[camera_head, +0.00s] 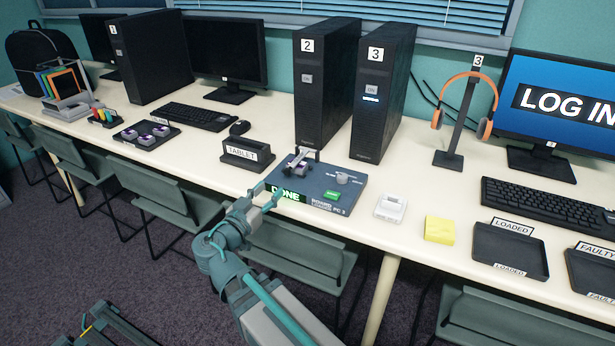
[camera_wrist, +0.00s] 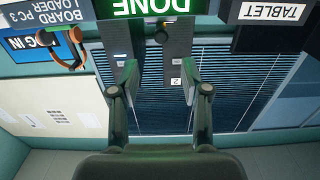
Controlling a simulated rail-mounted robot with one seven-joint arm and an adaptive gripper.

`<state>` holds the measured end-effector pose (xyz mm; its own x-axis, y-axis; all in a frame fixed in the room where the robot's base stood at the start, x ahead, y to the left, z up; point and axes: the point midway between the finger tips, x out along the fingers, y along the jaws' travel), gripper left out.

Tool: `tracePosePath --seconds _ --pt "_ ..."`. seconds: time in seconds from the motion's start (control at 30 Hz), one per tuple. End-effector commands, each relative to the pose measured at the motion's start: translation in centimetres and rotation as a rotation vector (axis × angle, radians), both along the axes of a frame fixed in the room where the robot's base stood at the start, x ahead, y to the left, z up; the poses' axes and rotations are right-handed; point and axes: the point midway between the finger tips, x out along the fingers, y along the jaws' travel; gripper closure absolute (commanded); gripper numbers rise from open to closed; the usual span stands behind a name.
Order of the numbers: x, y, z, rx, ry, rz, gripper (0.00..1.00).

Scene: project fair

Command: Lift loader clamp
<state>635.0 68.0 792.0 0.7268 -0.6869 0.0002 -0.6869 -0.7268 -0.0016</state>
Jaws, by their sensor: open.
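The board loader (camera_head: 352,200) is a dark blue-grey box on the table, labelled BOARD LOADER PC 3, with a green DONE display (camera_head: 284,194) on its front. Its grey loader clamp (camera_head: 305,153) is at the back left of its top, over a purple and white board (camera_head: 297,167). My gripper (camera_head: 268,188) is open and empty in front of the loader's left front edge, apart from the clamp. In the wrist view, my open fingers (camera_wrist: 161,78) point towards the DONE display (camera_wrist: 150,7) at the top edge.
A TABLET holder (camera_head: 247,154) stands left of the loader. PC towers 2 (camera_head: 322,95) and 3 (camera_head: 380,95) stand close behind it. A white device (camera_head: 390,208), a yellow pad (camera_head: 439,230) and a LOADED tray (camera_head: 510,250) lie to the right. Chairs stand below the table's front edge.

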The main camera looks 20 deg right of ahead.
Motion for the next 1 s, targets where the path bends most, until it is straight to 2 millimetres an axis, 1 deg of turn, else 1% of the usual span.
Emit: tracePosePath --seconds 0.17,0.27,0.5,0.7,0.83,1.0 --pt "1.0 -0.8 0.0 0.0 0.0 -0.001 0.53" --pt "2.0 -1.8 0.0 0.0 0.0 -0.002 0.53" --pt "5.1 -4.6 0.0 0.0 0.0 -0.003 0.53" --pt "7.0 -6.5 0.0 0.0 0.0 -0.001 0.53" --pt "7.6 -7.1 0.0 0.0 0.0 -0.001 0.53" --pt "7.8 -7.4 0.0 0.0 0.0 0.0 0.53"
